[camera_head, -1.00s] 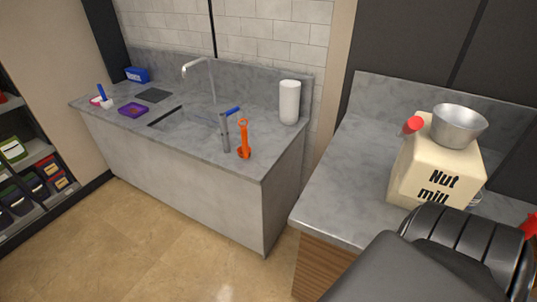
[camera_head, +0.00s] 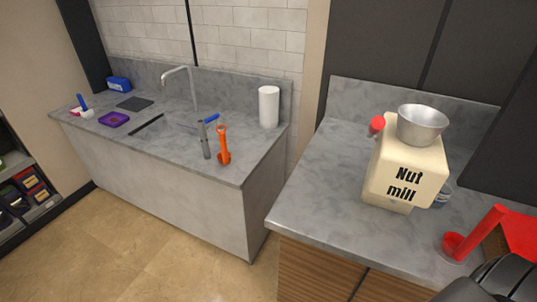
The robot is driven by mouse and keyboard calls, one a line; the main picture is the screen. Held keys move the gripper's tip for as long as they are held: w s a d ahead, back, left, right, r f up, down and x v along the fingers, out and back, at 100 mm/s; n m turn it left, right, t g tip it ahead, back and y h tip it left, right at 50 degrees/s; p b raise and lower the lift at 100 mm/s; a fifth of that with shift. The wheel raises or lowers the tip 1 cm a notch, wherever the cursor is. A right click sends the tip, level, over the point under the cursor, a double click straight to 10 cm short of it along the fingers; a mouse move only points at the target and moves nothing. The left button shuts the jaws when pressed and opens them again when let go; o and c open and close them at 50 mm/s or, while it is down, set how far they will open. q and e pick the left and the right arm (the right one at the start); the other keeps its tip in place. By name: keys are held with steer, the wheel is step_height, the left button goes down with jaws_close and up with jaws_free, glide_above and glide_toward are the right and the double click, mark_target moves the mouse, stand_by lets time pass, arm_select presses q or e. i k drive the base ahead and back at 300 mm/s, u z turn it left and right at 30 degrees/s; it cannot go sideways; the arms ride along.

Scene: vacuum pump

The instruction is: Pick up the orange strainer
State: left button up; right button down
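The orange strainer (camera_head: 223,146) is on the grey counter near its front right edge, to the right of the sink. Its handle points up, with a loop at the top and a wider part at the counter. A grey upright cylinder with a blue handle (camera_head: 205,139) is close beside it on the left. Neither of my grippers shows; only a dark piece of my own arm is at the bottom right corner.
A white paper roll (camera_head: 268,107) stands behind the strainer. The right counter holds a cream nut mill (camera_head: 404,176) with a metal bowl (camera_head: 421,125) and a red angular object (camera_head: 490,235). A gap separates the counters. The floor (camera_head: 150,255) in front is clear.

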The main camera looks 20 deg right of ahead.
mark_target(224, 157)
steer(key=z, duration=1.05)
steer(key=i, duration=1)
